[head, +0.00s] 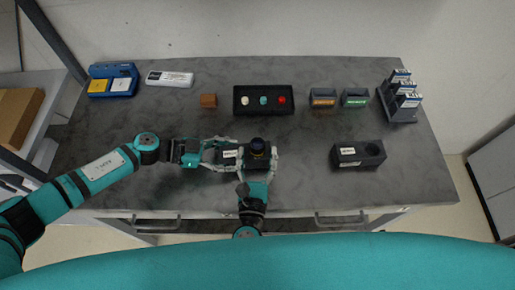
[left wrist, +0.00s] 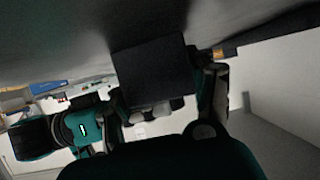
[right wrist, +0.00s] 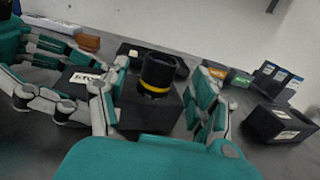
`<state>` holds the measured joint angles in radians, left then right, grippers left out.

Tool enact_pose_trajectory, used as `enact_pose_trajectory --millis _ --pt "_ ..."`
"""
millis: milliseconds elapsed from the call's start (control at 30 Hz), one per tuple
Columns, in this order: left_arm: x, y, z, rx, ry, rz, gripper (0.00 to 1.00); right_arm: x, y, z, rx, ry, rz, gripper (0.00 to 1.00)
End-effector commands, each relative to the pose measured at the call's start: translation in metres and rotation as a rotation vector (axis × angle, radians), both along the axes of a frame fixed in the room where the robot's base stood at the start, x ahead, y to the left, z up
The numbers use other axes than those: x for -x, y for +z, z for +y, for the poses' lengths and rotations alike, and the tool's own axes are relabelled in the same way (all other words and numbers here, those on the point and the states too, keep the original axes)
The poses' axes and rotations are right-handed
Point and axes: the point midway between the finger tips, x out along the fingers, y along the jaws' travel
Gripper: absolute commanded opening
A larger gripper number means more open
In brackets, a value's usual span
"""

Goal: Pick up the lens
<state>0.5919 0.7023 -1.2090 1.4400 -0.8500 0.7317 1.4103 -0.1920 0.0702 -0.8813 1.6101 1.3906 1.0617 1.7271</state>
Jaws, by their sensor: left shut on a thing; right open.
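The lens (head: 258,147) is a dark upright cylinder; in the right wrist view the lens (right wrist: 157,72) shows a yellow ring near its base. It stands in the right end of a black block (head: 230,154) with a white label. My left gripper (head: 213,154) is shut on the block's left end. The block (left wrist: 155,70) fills the middle of the left wrist view, where the lens cannot be made out. My right gripper (right wrist: 160,105) is open, with fingers on both sides of the lens and block end. Whether its fingers touch them is unclear.
A second black block (head: 345,155) with an empty round hole stands to the right. Along the back are a blue tray (head: 112,80), a white box (head: 169,79), a brown block (head: 208,100), a black button panel (head: 263,113), two labelled bins (head: 338,97) and a card rack (head: 402,112).

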Motion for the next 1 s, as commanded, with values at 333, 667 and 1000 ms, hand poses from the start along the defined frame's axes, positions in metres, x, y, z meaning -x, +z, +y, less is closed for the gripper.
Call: enact_pose_trajectory --millis 333,667,1000 --pt "0.000 0.000 0.000 0.001 0.000 0.000 0.24 -0.033 0.002 -0.004 0.001 0.000 0.000 0.65" --pt "0.000 0.000 0.000 0.001 0.000 0.000 0.24 -0.033 0.002 -0.005 0.001 0.000 0.000 0.42" --pt "0.000 0.000 0.000 0.001 0.000 0.000 0.24 -0.033 0.002 -0.004 0.001 -0.001 0.000 0.00"
